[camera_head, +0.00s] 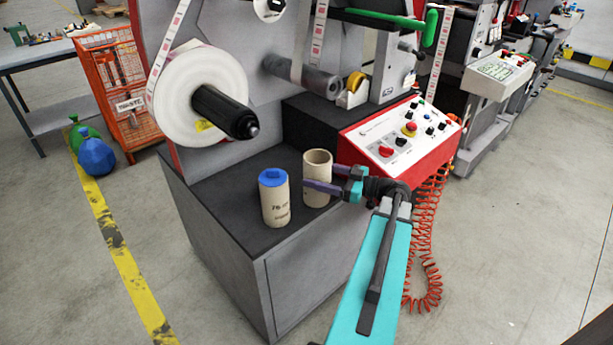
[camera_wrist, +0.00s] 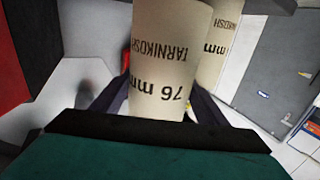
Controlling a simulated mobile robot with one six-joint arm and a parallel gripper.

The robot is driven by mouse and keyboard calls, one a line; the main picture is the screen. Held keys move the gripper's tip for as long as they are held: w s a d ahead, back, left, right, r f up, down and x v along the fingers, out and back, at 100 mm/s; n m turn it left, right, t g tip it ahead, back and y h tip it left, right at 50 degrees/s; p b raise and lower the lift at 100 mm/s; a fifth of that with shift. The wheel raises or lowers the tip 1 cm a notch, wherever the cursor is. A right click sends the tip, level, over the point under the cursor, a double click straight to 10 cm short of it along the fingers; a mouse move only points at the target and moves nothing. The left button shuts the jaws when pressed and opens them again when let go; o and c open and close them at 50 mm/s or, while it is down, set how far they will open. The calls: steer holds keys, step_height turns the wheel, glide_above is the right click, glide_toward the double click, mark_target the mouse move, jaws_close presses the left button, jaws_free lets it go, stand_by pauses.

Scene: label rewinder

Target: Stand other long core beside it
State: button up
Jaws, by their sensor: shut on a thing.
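One long pale cardboard core (camera_head: 317,164) is upright between the fingers of my gripper (camera_head: 320,178), which is shut on it. Its top is open and hollow. I cannot tell whether its lower end touches the dark cabinet top (camera_head: 228,222). Another pale core (camera_head: 275,207) with a blue cap (camera_head: 272,177) stands upright on the cabinet top, just left of and nearer than the held one, with a small gap. In the wrist view the held core (camera_wrist: 170,60) fills the middle with "76 mm" print, and the other core (camera_wrist: 219,45) shows partly hidden behind it.
A large white label roll (camera_head: 200,85) on a black spindle (camera_head: 224,112) hangs over the cabinet's back left. A red-edged control panel (camera_head: 405,130) stands right of the cores. An orange coiled hose (camera_head: 428,240) hangs beside my arm. The cabinet top's front left is clear.

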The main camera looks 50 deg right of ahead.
steer(key=shift+w+d+f, duration=0.1)
steer(key=shift+w+f, duration=0.05)
steer(key=shift+w, duration=1.85)
steer(key=shift+w+f+p, duration=0.15)
steer(key=shift+w+f, duration=0.1)
steer(key=shift+f, duration=0.35)
steer(key=shift+w+f+p, duration=0.1)
steer(key=shift+w+f, duration=0.1)
steer(key=shift+f, duration=0.45)
steer(key=shift+w+f+p, duration=0.15)
steer(key=shift+w+f, duration=0.1)
steer(key=shift+f, duration=0.35)
steer(key=shift+f, duration=0.1)
steer(key=o, duration=1.2)
steer(key=shift+b+v, duration=0.5)
steer(key=shift+v, duration=3.3)
